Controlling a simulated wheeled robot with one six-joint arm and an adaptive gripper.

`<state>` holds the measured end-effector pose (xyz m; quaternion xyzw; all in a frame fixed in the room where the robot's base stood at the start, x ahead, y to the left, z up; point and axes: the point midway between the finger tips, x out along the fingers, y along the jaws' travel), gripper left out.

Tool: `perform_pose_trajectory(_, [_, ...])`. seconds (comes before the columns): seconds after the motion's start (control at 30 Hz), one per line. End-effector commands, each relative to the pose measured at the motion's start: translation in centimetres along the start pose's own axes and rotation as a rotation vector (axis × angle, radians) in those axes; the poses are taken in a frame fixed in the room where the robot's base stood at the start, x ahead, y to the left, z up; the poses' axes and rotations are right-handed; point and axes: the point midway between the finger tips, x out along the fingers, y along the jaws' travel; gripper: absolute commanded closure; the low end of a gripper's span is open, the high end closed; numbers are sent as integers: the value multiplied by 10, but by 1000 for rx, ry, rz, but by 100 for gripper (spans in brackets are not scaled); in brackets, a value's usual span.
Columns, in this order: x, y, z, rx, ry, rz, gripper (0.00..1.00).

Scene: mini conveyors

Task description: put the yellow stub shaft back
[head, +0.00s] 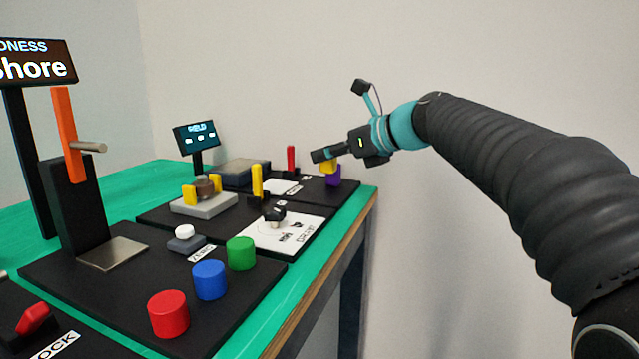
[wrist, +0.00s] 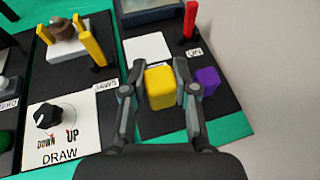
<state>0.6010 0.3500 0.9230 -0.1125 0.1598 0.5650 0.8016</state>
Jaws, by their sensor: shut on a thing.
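The yellow stub shaft (wrist: 160,90) shows in the wrist view as a short, block-like yellow piece between the two fingers. My gripper (wrist: 159,72) is shut on it. In the head view, my gripper (head: 323,156) is at the far right end of the panels, with the yellow piece (head: 328,167) just under the fingers. A purple block (wrist: 207,80) is close to the right finger. In the head view the purple block (head: 334,178) appears just below the yellow piece. I cannot tell whether the yellow piece touches the panel.
A red lever (wrist: 190,20) stands beyond the gripper, and a yellow lever (wrist: 92,48) stands to the left. A white pad (wrist: 148,47) lies behind the held piece. A black knob (head: 274,213) and red, blue and green cylinders (head: 210,280) stand nearer.

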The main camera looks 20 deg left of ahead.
Motion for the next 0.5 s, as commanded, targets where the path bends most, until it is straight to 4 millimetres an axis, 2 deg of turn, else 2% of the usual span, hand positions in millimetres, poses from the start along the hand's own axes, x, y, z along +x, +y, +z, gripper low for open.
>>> perform_pose_trajectory(0.1, [13,8,-3,-1,0,2,100])
perform_pose_trajectory(0.27, [19,11,-6,-1,0,3,100])
perform_pose_trajectory(0.5, [31,10,-36,1,0,2,100])
